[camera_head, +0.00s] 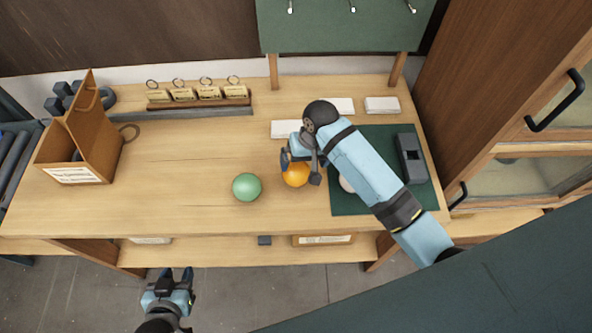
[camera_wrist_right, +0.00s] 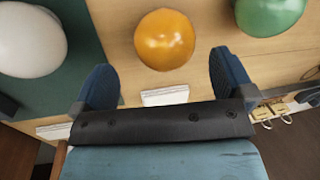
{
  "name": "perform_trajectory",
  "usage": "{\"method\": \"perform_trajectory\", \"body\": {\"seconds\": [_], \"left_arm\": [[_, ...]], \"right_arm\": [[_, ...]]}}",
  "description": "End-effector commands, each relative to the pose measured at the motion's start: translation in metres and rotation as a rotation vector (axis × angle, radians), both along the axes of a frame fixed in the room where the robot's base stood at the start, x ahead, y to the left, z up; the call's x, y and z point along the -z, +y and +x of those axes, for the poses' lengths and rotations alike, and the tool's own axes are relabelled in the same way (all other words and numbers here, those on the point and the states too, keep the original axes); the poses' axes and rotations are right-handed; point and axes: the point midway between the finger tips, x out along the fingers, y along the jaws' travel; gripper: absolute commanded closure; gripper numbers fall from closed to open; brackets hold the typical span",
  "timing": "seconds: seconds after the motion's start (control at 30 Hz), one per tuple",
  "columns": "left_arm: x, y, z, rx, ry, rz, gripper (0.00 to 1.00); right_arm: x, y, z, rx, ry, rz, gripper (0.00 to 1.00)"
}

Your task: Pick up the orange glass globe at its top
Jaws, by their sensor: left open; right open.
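The orange glass globe (camera_head: 296,175) sits on the wooden bench, left of the green mat. In the right wrist view the orange globe (camera_wrist_right: 164,39) lies ahead of and between my open fingers, with bench showing around it. My right gripper (camera_head: 301,168) is open over the globe and hides part of it in the head view; its fingers also show in the right wrist view (camera_wrist_right: 165,80). I cannot tell whether a finger touches the globe. My left gripper (camera_head: 171,278) is open and empty, in front of the bench and away from the globe.
A green globe (camera_head: 247,187) stands close to the left. A white globe (camera_wrist_right: 30,40) lies on the green mat (camera_head: 345,204), mostly hidden by my right arm in the head view. A grey device (camera_head: 411,158) and white cards (camera_head: 382,106) are nearby. The left-centre bench is clear.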

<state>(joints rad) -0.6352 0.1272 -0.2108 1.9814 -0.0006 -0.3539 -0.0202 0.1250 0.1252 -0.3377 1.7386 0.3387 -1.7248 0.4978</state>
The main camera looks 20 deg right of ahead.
Motion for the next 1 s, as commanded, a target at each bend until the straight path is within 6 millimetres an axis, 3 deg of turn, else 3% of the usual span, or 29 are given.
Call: {"method": "perform_trajectory", "body": {"seconds": [0.27, 0.53, 0.87, 1.0], "left_arm": [[-0.004, 0.0, 0.001, -0.003, -0.001, -0.001, 0.57], [-0.011, -0.001, 0.007, -0.024, 0.001, -0.019, 0.57], [-0.006, 0.0, 0.008, -0.033, 0.008, -0.021, 0.57], [-0.005, 0.0, 0.006, -0.031, 0.009, -0.02, 0.57]], "right_arm": [[0.022, 0.006, 0.001, 0.0, 0.001, 0.001, 0.0], [0.059, 0.016, 0.003, 0.001, 0.001, 0.0, 0.0], [0.067, 0.017, 0.003, 0.0, -0.001, 0.001, 0.0], [0.067, 0.017, 0.003, 0.0, -0.001, 0.001, 0.32]]}}
